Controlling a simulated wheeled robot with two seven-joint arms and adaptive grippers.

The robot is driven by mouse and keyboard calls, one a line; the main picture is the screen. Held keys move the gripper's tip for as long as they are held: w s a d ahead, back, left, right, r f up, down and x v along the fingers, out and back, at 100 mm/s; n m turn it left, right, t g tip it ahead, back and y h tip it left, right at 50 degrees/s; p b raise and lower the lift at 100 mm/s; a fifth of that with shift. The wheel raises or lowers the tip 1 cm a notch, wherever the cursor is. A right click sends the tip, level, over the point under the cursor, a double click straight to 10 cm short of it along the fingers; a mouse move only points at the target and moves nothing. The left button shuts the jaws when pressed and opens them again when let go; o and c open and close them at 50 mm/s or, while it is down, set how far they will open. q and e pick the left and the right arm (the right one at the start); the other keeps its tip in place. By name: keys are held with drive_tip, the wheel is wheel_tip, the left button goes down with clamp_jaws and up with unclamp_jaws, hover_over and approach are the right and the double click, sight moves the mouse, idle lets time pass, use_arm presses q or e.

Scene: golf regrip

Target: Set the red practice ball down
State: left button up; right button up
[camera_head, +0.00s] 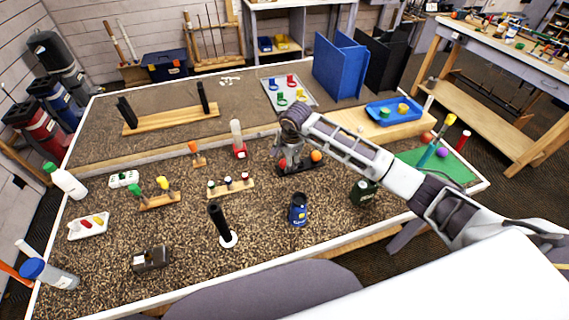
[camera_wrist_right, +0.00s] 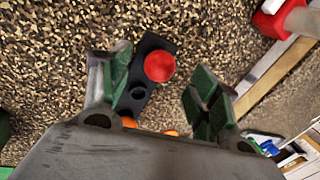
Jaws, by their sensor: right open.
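The red practice ball (camera_wrist_right: 159,66) sits at one end of a black holder (camera_wrist_right: 140,90) with a dark empty hole beside it in the right wrist view. The holder also shows in the head view (camera_head: 286,171) on the pebbled bed. My right gripper (camera_wrist_right: 163,62) is open, with its green-padded fingers on either side of the ball and a gap to each. In the head view my right gripper (camera_head: 288,160) comes down over the holder and hides the red ball. My left gripper is not in view.
An orange ball (camera_head: 316,156) sits at the holder's right end. A red-based white cylinder (camera_head: 238,140) stands left of my gripper. A blue can-like object (camera_head: 298,209) and a dark green container (camera_head: 363,192) stand in front. A wooden rail runs behind.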

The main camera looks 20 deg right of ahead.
drive_tip(key=shift+p+x, duration=0.4)
drive_tip(key=shift+x, duration=1.3)
drive_tip(key=shift+c, duration=0.3)
drive_tip(key=c, duration=1)
drive_tip(key=shift+r, duration=0.1)
drive_tip(key=shift+r+b, duration=1.05)
drive_tip(key=shift+r, duration=3.85)
